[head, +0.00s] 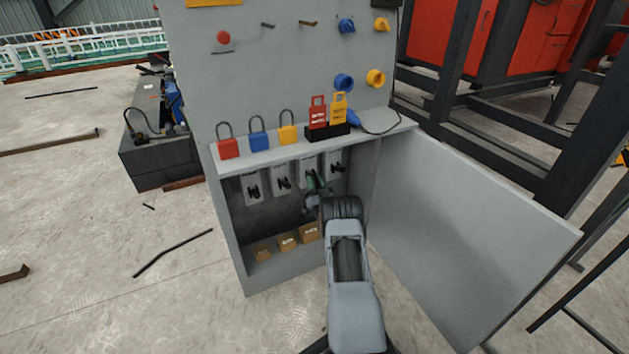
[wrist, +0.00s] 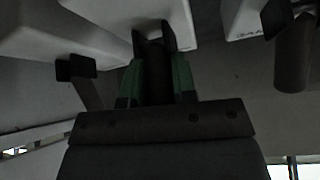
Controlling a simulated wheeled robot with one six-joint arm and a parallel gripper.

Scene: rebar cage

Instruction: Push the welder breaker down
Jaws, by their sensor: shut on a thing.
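A row of several light grey breakers with black levers sits under the shelf of the open cabinet. My gripper (head: 316,182) reaches in from the front and is at the third breaker (head: 308,166) from the left. In the wrist view my gripper (wrist: 157,78) has its green-sided fingers closed around the black lever (wrist: 154,45) of a breaker (wrist: 130,20). Neighbouring levers show at left (wrist: 77,69) and right (wrist: 277,18). I cannot read labels to tell which breaker is the welder's. My gripper partly hides the held lever.
Cardboard boxes (head: 287,241) stand on the cabinet floor below. The open cabinet door (head: 470,235) stands to the right of my arm. Padlocks (head: 258,140) and red and yellow tags (head: 328,112) stand on the shelf above.

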